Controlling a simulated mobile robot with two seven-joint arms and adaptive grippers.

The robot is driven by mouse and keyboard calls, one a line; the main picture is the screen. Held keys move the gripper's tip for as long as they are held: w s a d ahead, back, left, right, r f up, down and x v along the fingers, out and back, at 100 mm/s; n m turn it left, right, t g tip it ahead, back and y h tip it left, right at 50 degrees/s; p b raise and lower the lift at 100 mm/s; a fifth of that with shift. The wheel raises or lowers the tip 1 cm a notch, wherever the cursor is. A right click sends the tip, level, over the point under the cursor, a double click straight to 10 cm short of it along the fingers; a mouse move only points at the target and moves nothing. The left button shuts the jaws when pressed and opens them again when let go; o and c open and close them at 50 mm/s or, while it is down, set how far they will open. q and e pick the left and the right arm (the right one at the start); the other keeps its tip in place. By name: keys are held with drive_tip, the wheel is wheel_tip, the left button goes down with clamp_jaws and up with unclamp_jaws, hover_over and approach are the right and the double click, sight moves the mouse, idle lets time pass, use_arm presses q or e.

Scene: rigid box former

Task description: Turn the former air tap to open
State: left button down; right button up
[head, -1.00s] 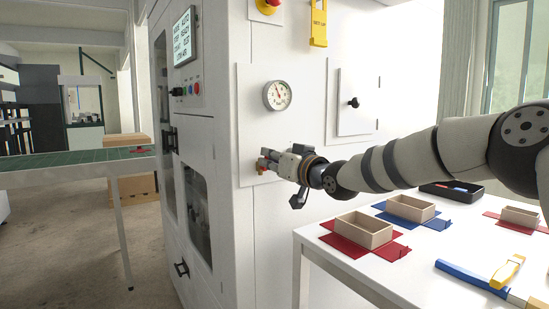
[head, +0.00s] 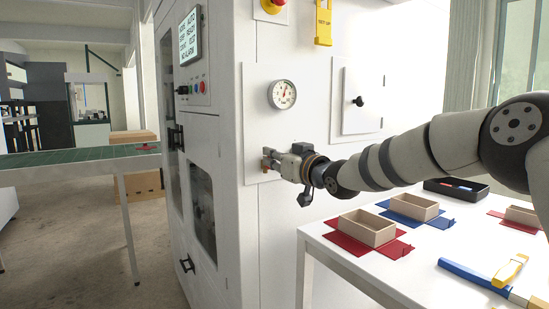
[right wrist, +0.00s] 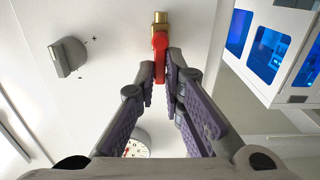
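The air tap shows in the right wrist view as a brass fitting (right wrist: 160,19) with a red handle (right wrist: 160,57), on the machine's white front panel. The handle lies in line with the fitting. My right gripper (right wrist: 161,76) has its fingers closed in on both sides of the handle's near end and looks shut on it. In the head view my right gripper (head: 276,162) is at the panel below the round gauge (head: 282,94) and hides most of the tap. The gauge needle points up and slightly right. My left gripper is not in view.
The machine's display (head: 189,35) shows several text lines, the last seeming to read NO ALARM. A black knob (head: 360,101) is right of the gauge. A white table (head: 420,270) with trays on red and blue sheets stands below my right arm.

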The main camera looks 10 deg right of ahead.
drive_tip(key=o, duration=0.4)
drive_tip(key=shift+c, duration=0.2)
drive_tip(key=v, duration=1.2)
